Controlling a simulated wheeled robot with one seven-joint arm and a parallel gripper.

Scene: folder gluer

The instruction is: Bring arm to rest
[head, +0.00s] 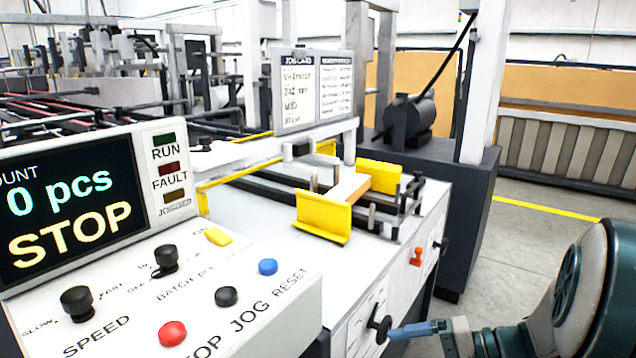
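My arm, grey and teal, comes in at the lower right. My gripper (413,331) is at the bottom of the head view, pointing left. Its slim blue-grey fingers end close to a black hand knob (379,324) on the white front panel of the machine. They overlap the knob's right edge in the picture; I cannot tell whether they touch it. The fingers are seen edge-on, so the gap between them does not show.
The control panel (250,318) with knobs and buttons stands at the left; its display (72,205) reads "0 pcs STOP". Yellow guides (322,218) and an orange lever (416,257) are on the machine. Grey floor (530,235) is open at the right.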

